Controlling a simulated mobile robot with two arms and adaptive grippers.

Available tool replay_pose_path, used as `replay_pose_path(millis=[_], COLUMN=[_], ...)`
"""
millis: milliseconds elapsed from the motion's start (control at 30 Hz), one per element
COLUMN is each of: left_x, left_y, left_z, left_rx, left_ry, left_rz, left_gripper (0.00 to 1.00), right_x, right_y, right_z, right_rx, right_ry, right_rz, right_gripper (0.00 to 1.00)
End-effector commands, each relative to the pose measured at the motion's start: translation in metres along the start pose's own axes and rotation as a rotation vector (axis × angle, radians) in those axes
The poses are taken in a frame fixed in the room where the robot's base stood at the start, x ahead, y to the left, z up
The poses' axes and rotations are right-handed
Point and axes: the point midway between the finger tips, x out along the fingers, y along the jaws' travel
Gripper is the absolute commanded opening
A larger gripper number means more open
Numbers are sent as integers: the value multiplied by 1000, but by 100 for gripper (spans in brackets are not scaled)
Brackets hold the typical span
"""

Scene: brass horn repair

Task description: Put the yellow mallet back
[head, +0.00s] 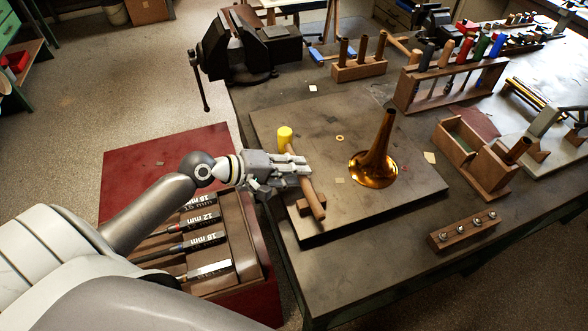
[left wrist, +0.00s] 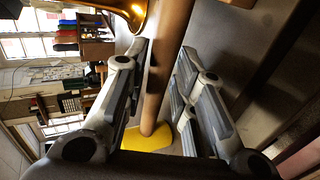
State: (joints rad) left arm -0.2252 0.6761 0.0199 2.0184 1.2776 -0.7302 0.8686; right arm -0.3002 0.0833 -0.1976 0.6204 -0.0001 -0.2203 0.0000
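The yellow mallet has a yellow head (head: 285,138) and a brown wooden handle (head: 318,201). It lies on the board on the bench, its handle end over a small wooden block (head: 304,206). My left gripper (head: 298,166) is at the handle, between the head and the block. In the left wrist view the handle (left wrist: 165,60) runs between the spread fingers (left wrist: 163,62), with a gap visible on the right side. The yellow head (left wrist: 147,140) shows below. I cannot tell if either finger touches the handle. My right gripper is not in view.
A brass horn bell (head: 374,165) stands on the board (head: 345,110) right of the mallet. A wooden tool rack (head: 412,100), a peg block (head: 358,70) and a vise (head: 245,50) are behind.

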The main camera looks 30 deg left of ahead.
Motion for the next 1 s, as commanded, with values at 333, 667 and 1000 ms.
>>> replay_pose_path(millis=[333,667,1000], left_x=[0,-28,-83], left_y=[0,-1,-1], left_z=[0,0,0], left_rx=[0,2,-2], left_ry=[0,0,-1], left_rz=[0,-4,-3], left_gripper=[41,41,41], right_x=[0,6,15], right_y=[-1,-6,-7], right_z=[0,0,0], right_rx=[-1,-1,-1], right_ry=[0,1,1], right_rz=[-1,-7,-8], right_gripper=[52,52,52])
